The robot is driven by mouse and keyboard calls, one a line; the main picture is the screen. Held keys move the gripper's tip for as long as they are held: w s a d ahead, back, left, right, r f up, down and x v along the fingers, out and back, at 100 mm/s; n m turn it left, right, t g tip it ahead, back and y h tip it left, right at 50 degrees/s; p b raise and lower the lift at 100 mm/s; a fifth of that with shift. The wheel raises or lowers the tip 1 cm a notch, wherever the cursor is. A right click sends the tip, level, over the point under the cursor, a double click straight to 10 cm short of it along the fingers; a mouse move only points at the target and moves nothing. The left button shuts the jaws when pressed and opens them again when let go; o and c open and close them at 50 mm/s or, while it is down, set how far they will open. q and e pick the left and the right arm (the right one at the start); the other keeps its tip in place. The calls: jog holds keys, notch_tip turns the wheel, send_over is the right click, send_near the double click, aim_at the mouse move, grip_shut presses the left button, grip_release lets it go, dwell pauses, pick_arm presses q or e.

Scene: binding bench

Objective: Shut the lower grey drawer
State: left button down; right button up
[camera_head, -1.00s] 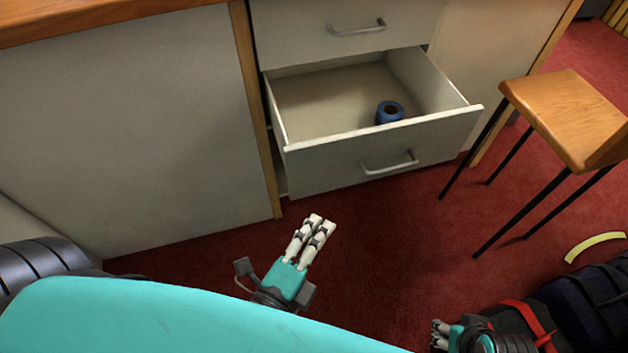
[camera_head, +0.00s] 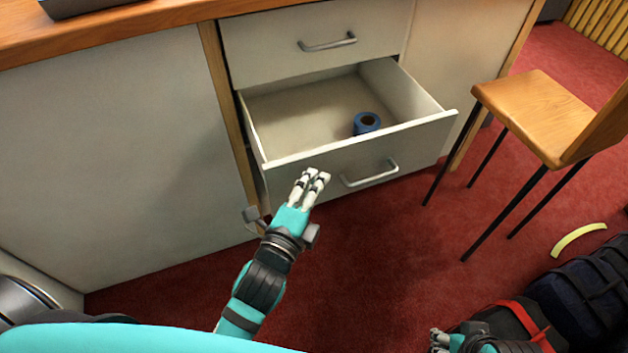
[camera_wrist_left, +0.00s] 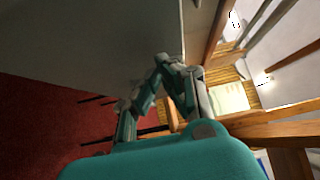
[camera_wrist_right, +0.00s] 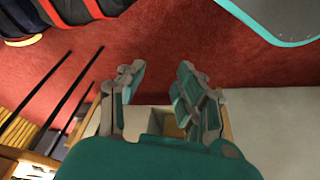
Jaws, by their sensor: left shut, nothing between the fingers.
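The lower grey drawer (camera_head: 415,146) stands pulled out from the cabinet, with a bar handle (camera_head: 370,174) on its front. A blue tape roll (camera_head: 367,123) lies inside it, towards the right. My left gripper (camera_head: 316,174) is shut and empty. Its fingertips overlap the left part of the drawer front in the head view, left of the handle; I cannot tell whether they touch it. The left wrist view shows its fingers together at the tips (camera_wrist_left: 170,62). My right gripper (camera_wrist_right: 158,78) is open and empty in its wrist view, low over the red carpet.
The upper drawer (camera_head: 300,45) is shut above the lower one. A wooden chair (camera_head: 545,115) with thin black legs stands right of the drawer. Dark bags (camera_head: 590,290) and a yellow curved strip (camera_head: 578,238) lie at the lower right. Red carpet (camera_head: 400,250) is clear before the drawer.

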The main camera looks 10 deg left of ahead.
aim_at(300, 169)
pick_arm(q)
jog(key=shift+w+a, duration=0.1)
jog(key=shift+w, duration=0.05)
